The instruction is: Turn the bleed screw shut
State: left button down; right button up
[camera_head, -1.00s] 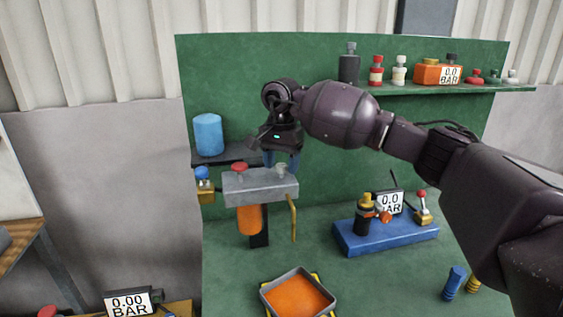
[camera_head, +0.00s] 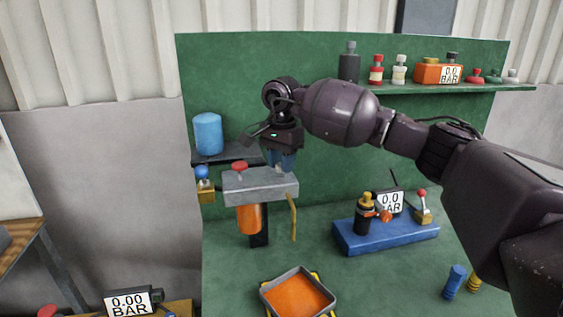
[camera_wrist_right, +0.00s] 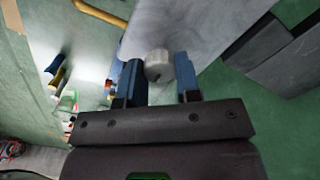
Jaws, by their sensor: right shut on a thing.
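The bleed screw (camera_head: 281,169) is a small pale grey knob on top of the right end of the grey metal block (camera_head: 250,186). In the right wrist view the screw (camera_wrist_right: 157,64) shows as a round grey head between the blue fingers. My right gripper (camera_head: 282,160) points down over the block with its fingers shut around the screw. It also shows in the right wrist view (camera_wrist_right: 160,78). The screw's lower part is hidden. A red-topped cap (camera_head: 239,166) stands on the block's left end, and an orange cylinder (camera_head: 249,219) hangs below. My left gripper is not in view.
A yellow bent pipe (camera_head: 294,218) hangs from the block's right end. An orange-filled tray (camera_head: 299,293) lies below. A blue base (camera_head: 386,236) with a gauge (camera_head: 389,202) stands to the right. The green back panel is close behind.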

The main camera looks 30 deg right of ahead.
jog(key=m, duration=0.4)
jog(key=shift+m, duration=0.3)
jog(key=m, duration=0.4)
jog(key=shift+m, duration=0.3)
jog(key=m, duration=0.4)
jog(key=shift+p, duration=0.3)
jog(key=shift+m, duration=2.4)
jog(key=o, duration=0.9)
jog(key=shift+o, duration=0.2)
